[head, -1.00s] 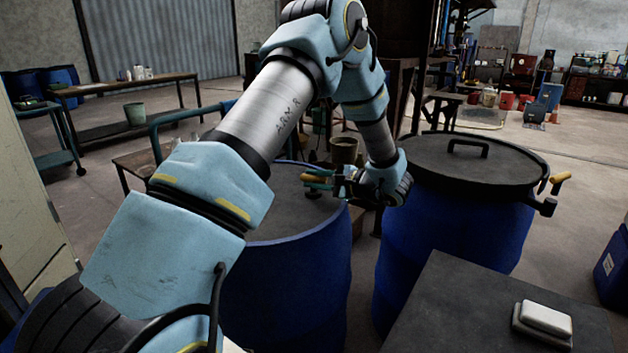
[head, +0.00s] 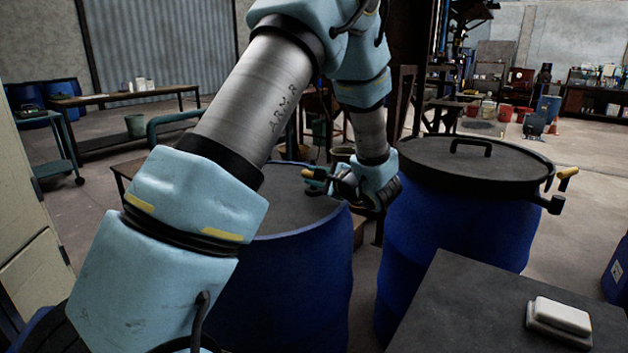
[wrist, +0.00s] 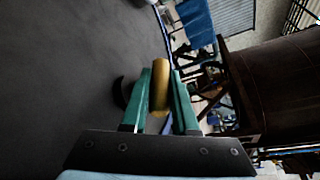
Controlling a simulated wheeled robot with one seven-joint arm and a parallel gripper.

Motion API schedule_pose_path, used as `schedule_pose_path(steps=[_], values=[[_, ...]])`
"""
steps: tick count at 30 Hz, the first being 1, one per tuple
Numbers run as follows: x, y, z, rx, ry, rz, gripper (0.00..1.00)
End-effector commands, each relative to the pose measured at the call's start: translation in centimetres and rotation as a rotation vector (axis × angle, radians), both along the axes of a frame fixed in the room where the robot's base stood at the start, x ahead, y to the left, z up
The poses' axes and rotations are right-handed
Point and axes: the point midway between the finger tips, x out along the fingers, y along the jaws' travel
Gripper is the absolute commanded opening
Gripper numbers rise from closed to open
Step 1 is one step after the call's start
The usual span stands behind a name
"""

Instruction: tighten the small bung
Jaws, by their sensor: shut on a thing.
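The left blue drum (head: 285,285) has a flat grey top (head: 275,205). My gripper (head: 312,180) is low over the far right part of that top, near its rim. In the wrist view my gripper (wrist: 160,92) has its green fingers shut on a yellow, rounded bar or handle (wrist: 159,85). What the yellow piece joins to is hidden by the fingers. A dark round piece (wrist: 121,92) shows beside the left finger, against the grey top. It may be the small bung, but I cannot tell, nor whether it touches the yellow piece.
A second blue drum (head: 445,250) with a black handled lid (head: 470,158) and a yellow-tipped lever (head: 567,174) stands to the right. A dark table (head: 470,310) with a white block (head: 560,314) is at front right. A brown vat (wrist: 280,85) rises beyond the drum top.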

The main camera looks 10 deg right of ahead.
Motion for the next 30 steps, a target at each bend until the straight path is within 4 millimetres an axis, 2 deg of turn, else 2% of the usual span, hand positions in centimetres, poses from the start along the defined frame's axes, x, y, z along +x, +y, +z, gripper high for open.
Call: schedule_pose_path(steps=[2, 3, 10, 20, 23, 30], values=[[0.0, -0.1, 0.0, 0.0, 0.001, -0.002, 0.0], [0.0, -0.1, 0.0, 0.0, 0.001, -0.002, 0.31], [0.0, 0.0, 0.0, 0.001, 0.0, 0.0, 0.57], [-0.4, -0.2, 0.1, 0.001, 0.001, -0.001, 0.57], [-1.4, -0.7, 0.2, 0.001, 0.0, -0.002, 0.57], [-5.7, -2.6, 1.2, -0.002, -0.001, -0.003, 0.57]])
